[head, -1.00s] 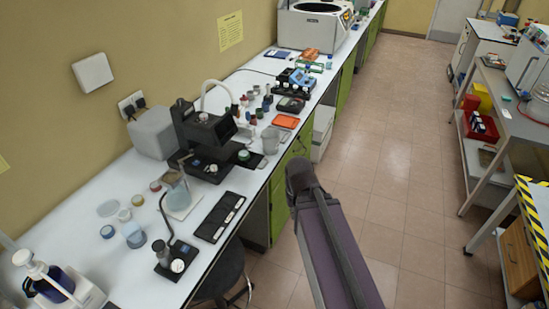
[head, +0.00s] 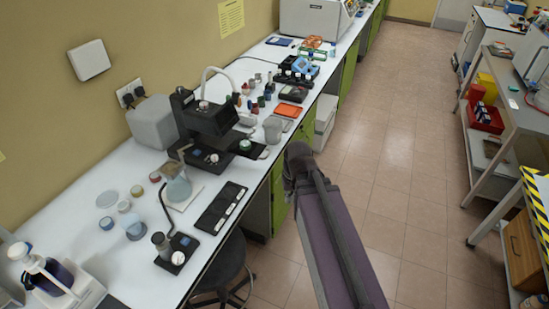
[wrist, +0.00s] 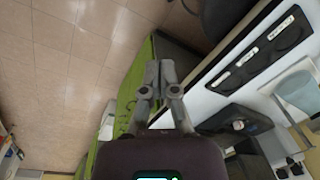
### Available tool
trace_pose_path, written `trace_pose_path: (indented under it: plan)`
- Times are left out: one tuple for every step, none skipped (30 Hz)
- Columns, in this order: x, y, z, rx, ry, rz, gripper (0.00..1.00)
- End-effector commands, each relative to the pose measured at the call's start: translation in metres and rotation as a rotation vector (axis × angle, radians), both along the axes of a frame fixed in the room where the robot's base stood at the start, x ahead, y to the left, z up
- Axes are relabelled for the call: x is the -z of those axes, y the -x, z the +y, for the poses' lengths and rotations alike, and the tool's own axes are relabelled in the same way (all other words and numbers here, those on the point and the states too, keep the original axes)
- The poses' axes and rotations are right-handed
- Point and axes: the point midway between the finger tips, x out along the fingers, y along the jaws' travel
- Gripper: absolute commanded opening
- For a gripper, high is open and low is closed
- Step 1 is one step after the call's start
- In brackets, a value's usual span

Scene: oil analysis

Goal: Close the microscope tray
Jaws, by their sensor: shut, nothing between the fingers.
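The black microscope (head: 207,118) stands on the white bench in the head view. Its dark tray (head: 259,154) sticks out to the right, towards the bench's front edge, and a small green-topped container (head: 245,145) sits on or beside it; I cannot tell which. In the wrist view my gripper (wrist: 158,72) is shut and empty, beyond the bench's front edge. My arm shows in the head view over the aisle, right of the bench.
A black slide holder (head: 221,207) and a small black instrument (head: 176,252) lie on the near bench; a glass flask (head: 178,188) stands behind them. A grey cup (head: 273,129) stands right of the tray. A dark stool (head: 222,268) is below the bench. The aisle floor is clear.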

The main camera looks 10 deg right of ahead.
Motion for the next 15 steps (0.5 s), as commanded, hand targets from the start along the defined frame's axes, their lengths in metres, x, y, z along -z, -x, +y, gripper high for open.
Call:
trace_pose_path:
  plan:
    - [0.012,-0.009,-0.001,0.015,-0.036,-0.006,0.00]
    - [0.016,-0.013,-0.001,0.025,-0.061,-0.010,0.00]
    - [0.021,-0.020,0.000,0.039,-0.099,-0.016,0.00]
    - [0.025,-0.025,0.000,0.051,-0.129,-0.022,0.00]
    - [0.029,-0.031,0.000,0.064,-0.162,-0.028,0.00]
    - [0.034,-0.039,0.000,0.082,-0.208,-0.039,0.00]
    - [0.038,-0.046,-0.001,0.096,-0.244,-0.047,0.00]
    - [0.042,-0.052,-0.002,0.111,-0.282,-0.055,0.00]
    - [0.046,-0.061,-0.003,0.131,-0.334,-0.068,0.00]
    - [0.049,-0.068,-0.005,0.147,-0.372,-0.077,0.00]
    - [0.051,-0.075,-0.006,0.163,-0.412,-0.088,0.00]
    - [0.054,-0.085,-0.009,0.184,-0.464,-0.103,0.00]
    - [0.056,-0.092,-0.011,0.200,-0.504,-0.114,0.00]
    - [0.057,-0.099,-0.014,0.215,-0.543,-0.126,0.00]
    - [0.059,-0.108,-0.018,0.237,-0.593,-0.141,0.00]
